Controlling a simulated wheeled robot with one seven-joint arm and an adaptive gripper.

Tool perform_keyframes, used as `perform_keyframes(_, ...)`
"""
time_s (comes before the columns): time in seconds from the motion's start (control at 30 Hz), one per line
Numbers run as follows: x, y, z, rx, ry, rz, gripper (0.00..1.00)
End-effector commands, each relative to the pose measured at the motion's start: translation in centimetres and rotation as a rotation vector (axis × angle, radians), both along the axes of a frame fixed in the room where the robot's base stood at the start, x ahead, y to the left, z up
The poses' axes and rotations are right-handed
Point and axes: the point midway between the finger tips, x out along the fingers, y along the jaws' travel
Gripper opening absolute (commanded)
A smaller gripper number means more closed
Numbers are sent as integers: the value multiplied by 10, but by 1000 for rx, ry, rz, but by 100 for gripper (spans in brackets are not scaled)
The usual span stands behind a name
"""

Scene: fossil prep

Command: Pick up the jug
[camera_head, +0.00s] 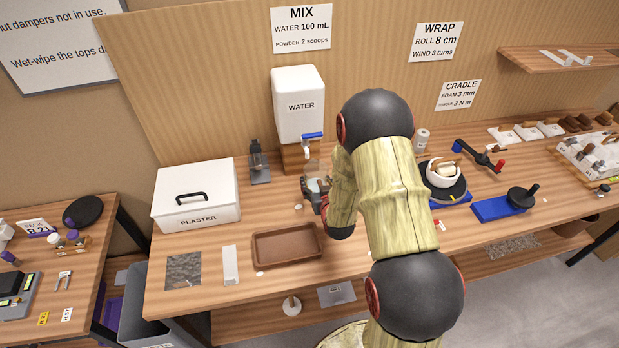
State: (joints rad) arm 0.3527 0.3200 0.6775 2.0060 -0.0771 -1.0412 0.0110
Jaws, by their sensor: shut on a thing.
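The jug (313,168) looks clear and pale. It is upright below the blue-handled tap (311,139) of the white water tank (299,104). My gripper (316,188) is shut on the jug from the front right. My arm comes in from the lower right and covers part of the bench beside the jug. Because the jug is small and partly behind my fingers, I cannot tell whether its base touches the bench.
The white plaster box (196,196) stands left, with a dark dispenser (259,165) beside it. A brown tray (287,245) lies in front of the jug.

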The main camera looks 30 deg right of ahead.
Motion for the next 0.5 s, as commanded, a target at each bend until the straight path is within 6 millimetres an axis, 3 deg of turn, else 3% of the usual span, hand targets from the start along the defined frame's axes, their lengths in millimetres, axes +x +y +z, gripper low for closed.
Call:
perform_keyframes(0.3,-80,-8,0,1,1,-4,28)
perform_keyframes(0.5,-113,-11,-1,0,1,-2,28)
